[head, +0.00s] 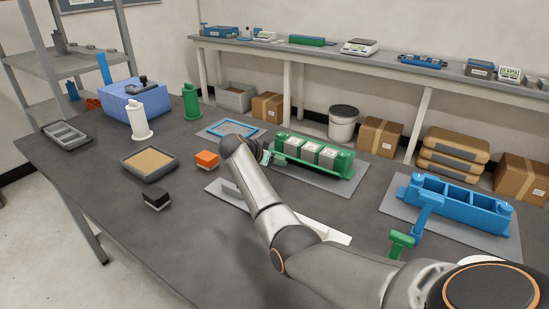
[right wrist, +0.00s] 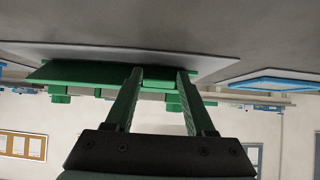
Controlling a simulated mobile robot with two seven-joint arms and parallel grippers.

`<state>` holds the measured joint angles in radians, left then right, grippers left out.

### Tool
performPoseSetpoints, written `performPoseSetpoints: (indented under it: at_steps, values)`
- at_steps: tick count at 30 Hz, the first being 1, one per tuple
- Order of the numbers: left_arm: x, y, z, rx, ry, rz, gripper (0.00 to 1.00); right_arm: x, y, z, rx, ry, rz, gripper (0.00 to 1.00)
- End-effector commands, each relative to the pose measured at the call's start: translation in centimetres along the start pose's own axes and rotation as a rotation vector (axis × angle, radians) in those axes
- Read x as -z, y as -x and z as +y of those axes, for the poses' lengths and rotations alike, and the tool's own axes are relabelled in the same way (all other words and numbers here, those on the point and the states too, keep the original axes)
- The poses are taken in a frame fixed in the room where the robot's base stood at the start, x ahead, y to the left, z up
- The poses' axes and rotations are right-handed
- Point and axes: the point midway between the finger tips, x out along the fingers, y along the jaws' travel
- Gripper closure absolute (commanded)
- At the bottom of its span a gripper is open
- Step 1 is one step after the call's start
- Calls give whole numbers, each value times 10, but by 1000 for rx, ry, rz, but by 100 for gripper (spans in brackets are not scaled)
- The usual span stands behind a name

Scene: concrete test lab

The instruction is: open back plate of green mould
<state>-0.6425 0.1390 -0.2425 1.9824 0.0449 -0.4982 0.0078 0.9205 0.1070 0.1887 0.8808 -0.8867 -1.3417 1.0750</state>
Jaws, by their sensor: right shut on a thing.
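The green mould (head: 322,169) stands on a grey mat right of the table's middle in the head view. It holds three pale grey blocks (head: 309,152) in a row. My right gripper (head: 267,157) is at the mould's left end, mostly hidden behind my own wrist. In the right wrist view the green mould (right wrist: 80,74) shows upside down, and the right gripper's two fingers (right wrist: 157,80) are shut on a green part of it. I cannot tell whether that part is the back plate. The back plate's far side is hidden. My left gripper is not in view.
A blue mould (head: 462,207) stands on a mat to the right, with a blue tool (head: 428,208) and a green tool (head: 401,243) near it. An orange block (head: 206,159), a black block (head: 156,200) and a sand tray (head: 149,163) lie left of my arm.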

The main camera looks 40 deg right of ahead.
Motion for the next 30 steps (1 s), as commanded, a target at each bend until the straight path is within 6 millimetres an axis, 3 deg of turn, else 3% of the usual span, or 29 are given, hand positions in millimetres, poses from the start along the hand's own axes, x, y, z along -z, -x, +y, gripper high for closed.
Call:
performPoseSetpoints:
  at_steps: [1, 15, 16, 24, 30]
  values:
    - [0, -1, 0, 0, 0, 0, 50, -9, -2, 0, -3, 6, -15, 100]
    - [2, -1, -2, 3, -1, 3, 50, -9, -3, 1, -3, 7, -14, 100]
    - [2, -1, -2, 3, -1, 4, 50, -9, -3, 1, -3, 7, -14, 43]
    - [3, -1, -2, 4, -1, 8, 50, -5, -2, 0, -1, 3, -6, 15]
    - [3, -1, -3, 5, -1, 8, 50, -3, -1, 0, 0, 1, -3, 15]
